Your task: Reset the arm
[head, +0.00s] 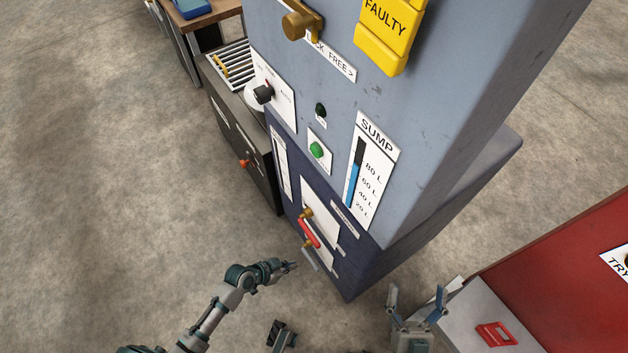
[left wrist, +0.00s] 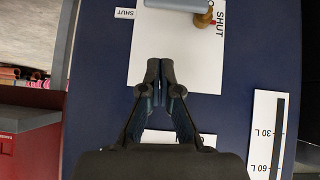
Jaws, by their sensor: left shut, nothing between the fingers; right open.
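My left gripper (head: 287,267) is low in the head view, just left of the cabinet's lower front. In the left wrist view its fingertips (left wrist: 160,66) are together with nothing between them, in front of a white plate (left wrist: 181,45) on the dark blue panel. My right gripper (head: 417,300) is at the bottom right of the head view, fingers spread, empty. On the blue-grey cabinet (head: 345,110), a red lever (head: 310,234) and a grey lever (head: 310,258) with brass fittings sit near the left gripper. A pale handle (left wrist: 180,4) shows at the top of the left wrist view.
The cabinet bears a SUMP gauge (head: 371,172), a green button (head: 317,150), a black knob (head: 263,94) and a yellow FAULTY tag (head: 385,35). A dark unit (head: 240,135) stands left of it. A red cabinet (head: 560,270) is at right. Concrete floor at left is clear.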

